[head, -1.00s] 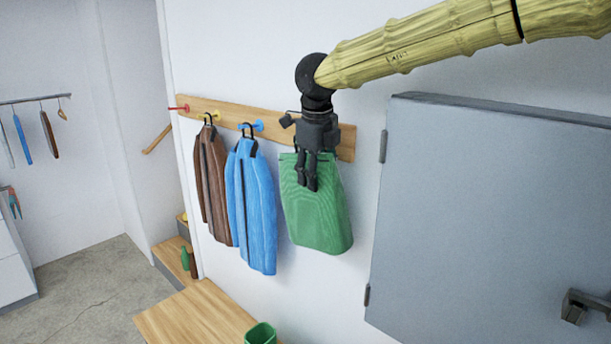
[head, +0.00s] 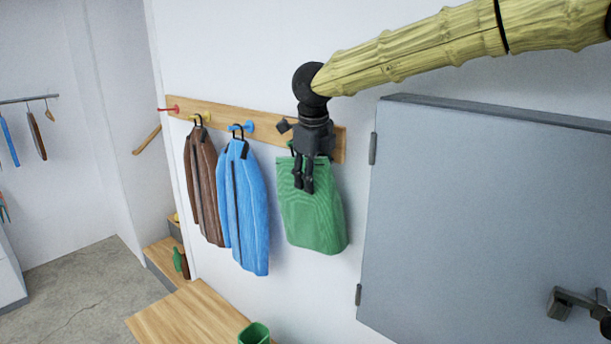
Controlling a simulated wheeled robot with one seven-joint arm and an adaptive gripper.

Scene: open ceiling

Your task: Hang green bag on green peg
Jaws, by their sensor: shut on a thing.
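The green bag (head: 315,220) hangs in front of the wall at the right end of the wooden peg rail (head: 270,131). My gripper (head: 303,188) is shut on the bag's upper part, in front of it. A bit of dark strap shows beside the gripper at the bag's top. The green peg is not visible; my gripper and the bag cover that part of the rail. I cannot tell whether the bag's strap is on a peg.
A brown jacket (head: 203,190) and a blue jacket (head: 245,205) hang left of the bag, by the yellow peg (head: 205,115) and blue peg (head: 248,125). A red peg (head: 170,109) is bare. A grey cabinet (head: 480,220) stands close on the right. A wooden bench (head: 190,318) is below.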

